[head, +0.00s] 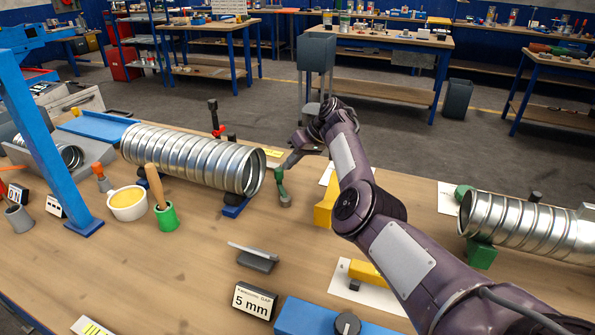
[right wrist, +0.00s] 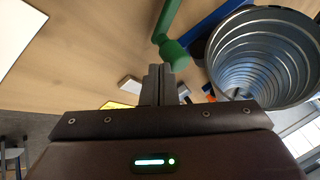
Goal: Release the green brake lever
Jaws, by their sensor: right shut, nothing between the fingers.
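The green brake lever (head: 281,187) stands on the table beside the open right end of the large spiral duct (head: 195,158). In the right wrist view the lever (right wrist: 168,36) has a rounded green end close to my fingertips, and the duct (right wrist: 262,52) is to its right. My right gripper (head: 284,167) is shut and empty, its fingers pointing down and left just above the lever. In the right wrist view its fingers (right wrist: 158,68) are together; I cannot tell whether they touch the lever. My left gripper is not in view.
A white pot (head: 127,204), a green brush holder (head: 166,217) and a "5 mm" sign (head: 253,301) stand in front of the duct. A second duct (head: 520,225) lies at the right. A blue post (head: 45,150) rises at the left.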

